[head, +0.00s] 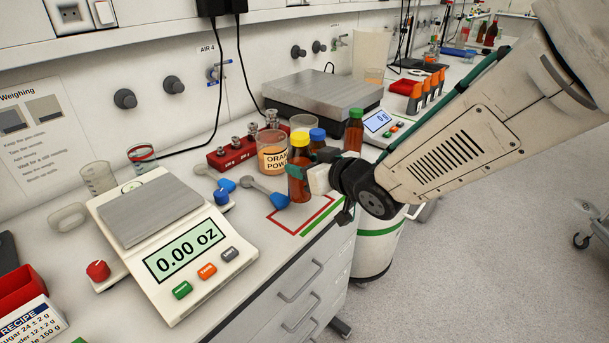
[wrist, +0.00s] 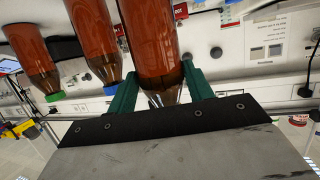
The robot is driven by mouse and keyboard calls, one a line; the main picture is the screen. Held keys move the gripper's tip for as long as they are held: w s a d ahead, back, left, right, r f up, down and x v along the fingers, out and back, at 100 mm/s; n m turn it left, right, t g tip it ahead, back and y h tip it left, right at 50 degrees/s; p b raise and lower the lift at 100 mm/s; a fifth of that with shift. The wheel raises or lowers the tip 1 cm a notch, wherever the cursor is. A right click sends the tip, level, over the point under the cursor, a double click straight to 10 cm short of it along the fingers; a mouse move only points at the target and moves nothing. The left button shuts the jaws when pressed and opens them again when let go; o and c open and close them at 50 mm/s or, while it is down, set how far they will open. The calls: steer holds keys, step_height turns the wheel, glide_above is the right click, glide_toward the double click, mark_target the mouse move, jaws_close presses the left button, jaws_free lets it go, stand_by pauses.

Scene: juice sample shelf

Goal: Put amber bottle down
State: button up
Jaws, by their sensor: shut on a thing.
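An amber bottle with a yellow cap (head: 299,181) stands upright over the front of the counter in the head view. My gripper (head: 312,172) reaches it from the right and is shut on it. In the wrist view the bottle (wrist: 150,40) appears upside down between the green fingers (wrist: 163,92), and its cap end is partly hidden by the gripper. I cannot tell whether its base touches the counter. A blue-capped amber bottle (head: 317,139) and a green-capped one (head: 354,133) stand behind it; both also show in the wrist view (wrist: 93,40) (wrist: 32,60).
A red and green outline (head: 325,215) marks the counter near its front edge. An orange powder cup (head: 271,158) stands behind. A scale reading 0.00 oz (head: 235,254) occupies the left.

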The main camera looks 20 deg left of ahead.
step_height(320, 180, down, 4)
steer(key=shift+w+d+r, duration=0.1)
steer(key=shift+d+r, duration=0.05)
steer(key=shift+r, duration=0.05)
steer(key=shift+f, duration=0.15)
steer(key=o, duration=1.2)
steer(key=shift+o, duration=0.2)
